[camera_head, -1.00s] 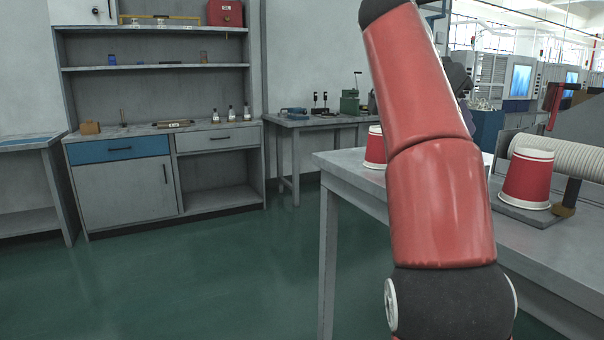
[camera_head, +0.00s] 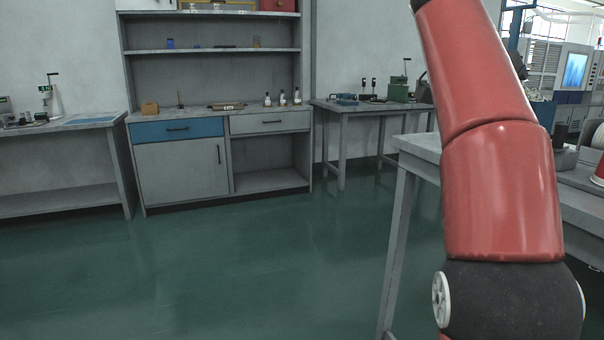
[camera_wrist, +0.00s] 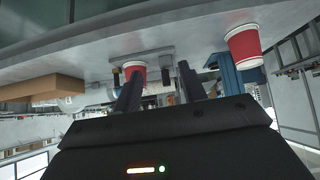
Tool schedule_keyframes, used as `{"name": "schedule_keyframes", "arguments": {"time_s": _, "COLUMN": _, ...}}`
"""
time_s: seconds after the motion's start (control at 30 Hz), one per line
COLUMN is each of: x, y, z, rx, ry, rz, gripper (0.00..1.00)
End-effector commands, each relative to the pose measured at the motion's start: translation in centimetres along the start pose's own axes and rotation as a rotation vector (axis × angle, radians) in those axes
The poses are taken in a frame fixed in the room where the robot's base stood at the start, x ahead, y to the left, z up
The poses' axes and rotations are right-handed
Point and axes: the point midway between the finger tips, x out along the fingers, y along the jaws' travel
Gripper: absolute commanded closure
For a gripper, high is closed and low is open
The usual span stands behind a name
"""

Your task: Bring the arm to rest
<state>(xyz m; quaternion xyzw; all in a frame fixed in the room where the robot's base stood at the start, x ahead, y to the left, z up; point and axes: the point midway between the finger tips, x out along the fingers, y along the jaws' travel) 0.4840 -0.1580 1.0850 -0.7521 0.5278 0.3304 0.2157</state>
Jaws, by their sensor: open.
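My red arm (camera_head: 500,190) rises along the right side of the head view, and its end is out of the top of that view. My gripper (camera_wrist: 160,76) shows in the wrist view with its two dark fingers apart and nothing held between them. Two red cups with white rims show beyond it. One red cup (camera_wrist: 134,72) is partly hidden behind the left finger. The other red cup (camera_wrist: 243,46) is to the right, clear of the fingers. In the head view only a sliver of a red cup (camera_head: 599,172) shows at the right edge.
A grey table (camera_head: 420,146) stands beside and behind my arm. A cabinet with shelves (camera_head: 180,170) and a blue drawer stands against the wall, with benches on both sides. Open green floor (camera_head: 250,265) lies ahead. A brown box (camera_wrist: 40,88) shows in the wrist view.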

Motion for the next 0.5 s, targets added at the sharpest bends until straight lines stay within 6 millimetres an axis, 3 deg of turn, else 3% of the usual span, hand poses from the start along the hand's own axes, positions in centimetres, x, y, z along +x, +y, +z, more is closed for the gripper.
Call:
{"name": "schedule_keyframes", "arguments": {"time_s": 0.27, "x": 0.9, "y": 0.6, "z": 1.3, "rx": -0.120, "ry": -0.043, "rz": -0.062, "gripper": 0.59}}
{"name": "schedule_keyframes", "arguments": {"time_s": 0.5, "x": 2.2, "y": 1.6, "z": 4.4, "rx": -0.287, "ry": -0.100, "rz": -0.162, "gripper": 0.59}}
